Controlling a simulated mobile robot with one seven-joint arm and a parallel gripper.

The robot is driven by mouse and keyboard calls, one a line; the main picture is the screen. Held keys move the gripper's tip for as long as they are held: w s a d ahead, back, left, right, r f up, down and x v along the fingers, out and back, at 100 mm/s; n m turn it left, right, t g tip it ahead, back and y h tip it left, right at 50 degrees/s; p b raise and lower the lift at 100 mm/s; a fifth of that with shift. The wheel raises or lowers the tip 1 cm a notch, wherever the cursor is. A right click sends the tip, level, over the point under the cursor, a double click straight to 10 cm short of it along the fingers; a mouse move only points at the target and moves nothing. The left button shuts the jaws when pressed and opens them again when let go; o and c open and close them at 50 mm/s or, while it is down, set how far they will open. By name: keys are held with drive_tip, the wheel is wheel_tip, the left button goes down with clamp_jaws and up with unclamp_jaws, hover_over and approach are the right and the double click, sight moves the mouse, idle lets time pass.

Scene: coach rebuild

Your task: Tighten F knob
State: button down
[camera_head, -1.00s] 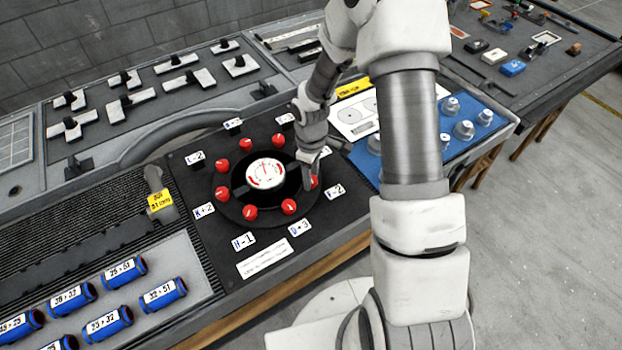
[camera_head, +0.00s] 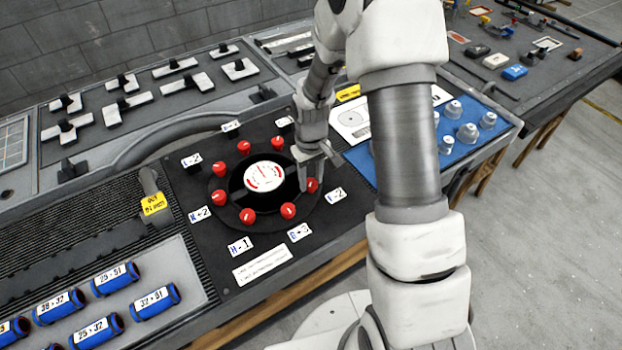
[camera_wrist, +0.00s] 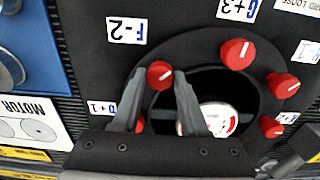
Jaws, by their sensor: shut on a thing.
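The F knob (camera_head: 312,185) is a small red knob at the right side of the round black dial plate, beside the label F-2 (camera_head: 336,195). My gripper (camera_head: 309,178) reaches down to it from above. In the wrist view my gripper (camera_wrist: 161,80) has one grey finger on each side of the red F knob (camera_wrist: 160,75), shut on it near the fingertips. The knob has a white pointer line on top. The F-2 label (camera_wrist: 127,30) appears upside down there. The knob's base is partly hidden.
Several other red knobs, such as one near G+3 (camera_wrist: 237,54), ring the white gauge (camera_head: 264,177). A blue panel with metal knobs (camera_head: 467,133) is to the right. Blue cylinders (camera_head: 156,301) lie at the lower left.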

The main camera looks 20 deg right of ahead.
sight(311, 182)
idle(0.4)
drive_tip(key=shift+c, duration=2.2)
unclamp_jaws()
drive_tip(key=shift+r, duration=0.1)
wheel_tip(311, 182, up, 17)
drive_tip(key=shift+r+p, duration=0.15)
drive_tip(key=shift+p, duration=0.3)
drive_tip(key=s+r+m+t, duration=0.1)
drive_tip(key=s+r+t, duration=0.1)
drive_tip(key=s+r, duration=0.4)
drive_tip(key=s+r+m+t, duration=0.2)
drive_tip(key=s+r, duration=0.5)
drive_tip(key=s, duration=0.7)
drive_tip(key=shift+s+r+t, duration=0.2)
drive_tip(key=shift+s+t, duration=0.2)
drive_tip(key=shift+t, duration=0.4)
